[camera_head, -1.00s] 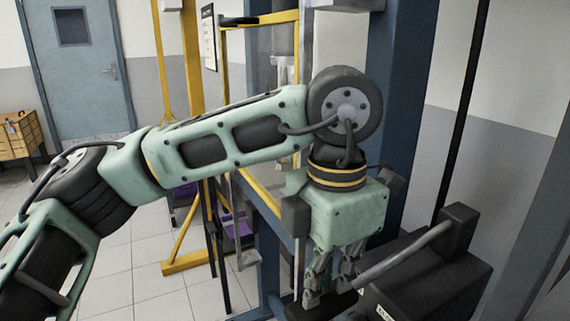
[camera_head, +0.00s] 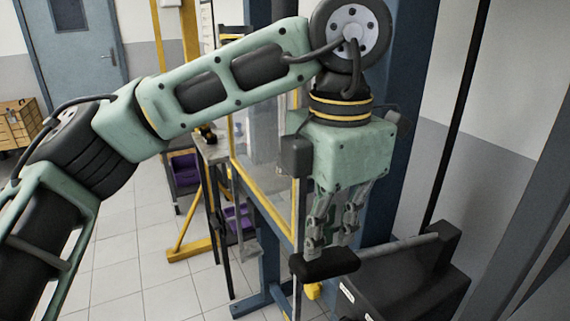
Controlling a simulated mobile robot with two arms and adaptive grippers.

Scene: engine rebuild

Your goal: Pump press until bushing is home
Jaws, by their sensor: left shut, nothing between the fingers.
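The pump lever of the press has a black grip (camera_head: 325,263) and a grey metal bar (camera_head: 398,246) that runs right to a black pump box (camera_head: 415,285). The bar is close to level, sloping slightly up to the right. My left gripper (camera_head: 329,244) points down with its fingers shut and empty, right at the black grip. I cannot tell whether the fingers touch it. The press's blue column (camera_head: 408,60) stands behind my gripper. I cannot make out the bushing. My right gripper is out of view.
A yellow-edged guard panel (camera_head: 262,180) stands left of my gripper. A yellow stand (camera_head: 190,245) and purple bins (camera_head: 240,215) are farther left. A yellow-brown cabinet (camera_head: 17,125) and a blue door (camera_head: 85,45) are at the back left.

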